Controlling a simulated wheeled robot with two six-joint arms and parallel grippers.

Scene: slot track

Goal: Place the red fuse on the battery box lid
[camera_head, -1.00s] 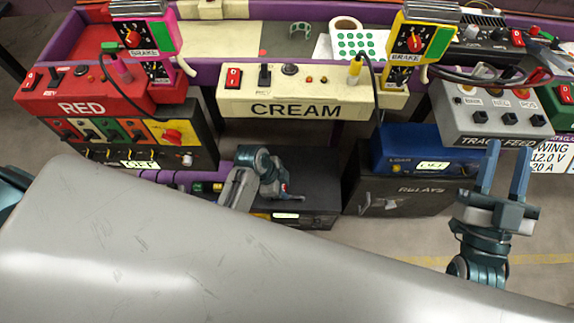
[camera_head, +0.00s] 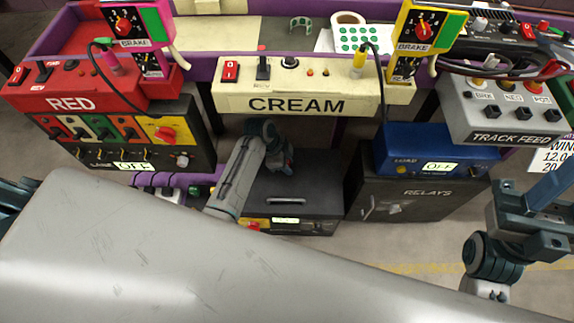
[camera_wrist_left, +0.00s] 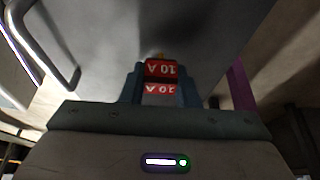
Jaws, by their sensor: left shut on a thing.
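The red fuse (camera_wrist_left: 160,71), marked 10 A, sits between the fingers of my left gripper (camera_wrist_left: 160,88) in the left wrist view. The gripper is shut on it. In the head view my left gripper (camera_head: 284,164) is below the cream panel, above a dark box (camera_head: 318,190) with a handle and a white label. This may be the battery box; I cannot read its name. The fuse is hidden in the head view. My right gripper (camera_head: 552,190) is at the right edge, partly cut off, with its fingers apart and empty.
The cream control panel (camera_head: 300,102) overhangs the left gripper. A black relays cabinet (camera_head: 420,203) with a blue box (camera_head: 425,146) on it stands to the right. A dark switch box (camera_head: 110,150) stands to the left. A grey handle (camera_wrist_left: 45,45) is close in the wrist view.

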